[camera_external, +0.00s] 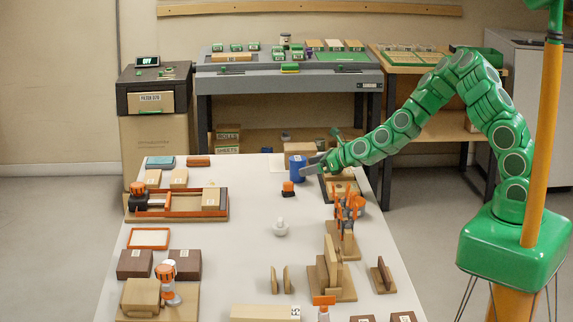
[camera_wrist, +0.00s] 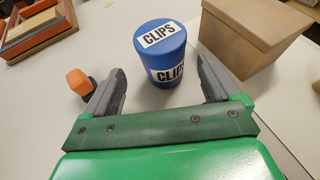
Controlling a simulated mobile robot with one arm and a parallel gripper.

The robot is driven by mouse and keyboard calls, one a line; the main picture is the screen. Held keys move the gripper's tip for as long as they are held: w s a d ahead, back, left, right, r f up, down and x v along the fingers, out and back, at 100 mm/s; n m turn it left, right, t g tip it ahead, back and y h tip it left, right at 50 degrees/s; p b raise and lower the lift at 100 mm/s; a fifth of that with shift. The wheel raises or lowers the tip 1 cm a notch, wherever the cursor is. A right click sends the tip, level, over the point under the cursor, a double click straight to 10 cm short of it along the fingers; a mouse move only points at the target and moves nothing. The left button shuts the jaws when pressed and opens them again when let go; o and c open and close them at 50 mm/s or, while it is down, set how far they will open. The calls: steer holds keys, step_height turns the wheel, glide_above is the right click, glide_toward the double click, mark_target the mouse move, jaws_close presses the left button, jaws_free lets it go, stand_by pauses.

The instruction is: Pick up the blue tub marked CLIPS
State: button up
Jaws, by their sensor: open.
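The blue tub (camera_wrist: 161,72) is a cylinder with white CLIPS labels on its lid and its side. In the wrist view it stands upright between and just ahead of the fingertips of my gripper (camera_wrist: 162,72), with a gap to each finger. The external view shows the tub (camera_external: 297,169) on the white table near its far edge. There my gripper (camera_external: 312,167) reaches in from the right, low beside the tub. The jaws are open and empty.
A small orange-and-black object (camera_wrist: 79,82) stands close to my left finger. A cardboard box (camera_wrist: 254,38) stands close to the right finger. An orange-edged wooden tray (camera_wrist: 38,28) lies farther left. The white table (camera_external: 245,265) has bare room left of the tub.

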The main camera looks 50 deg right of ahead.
mark_target(302, 166)
steer(key=shift+r+x, duration=0.15)
steer(key=shift+x, duration=0.75)
steer(key=shift+r+x, duration=0.15)
steer(key=shift+x, duration=1.95)
steer(key=shift+w+d+r, duration=0.1)
steer(key=shift+d+r, duration=0.05)
steer(key=c, duration=1.2)
steer(key=shift+o, duration=0.2)
steer(key=shift+r, duration=0.15)
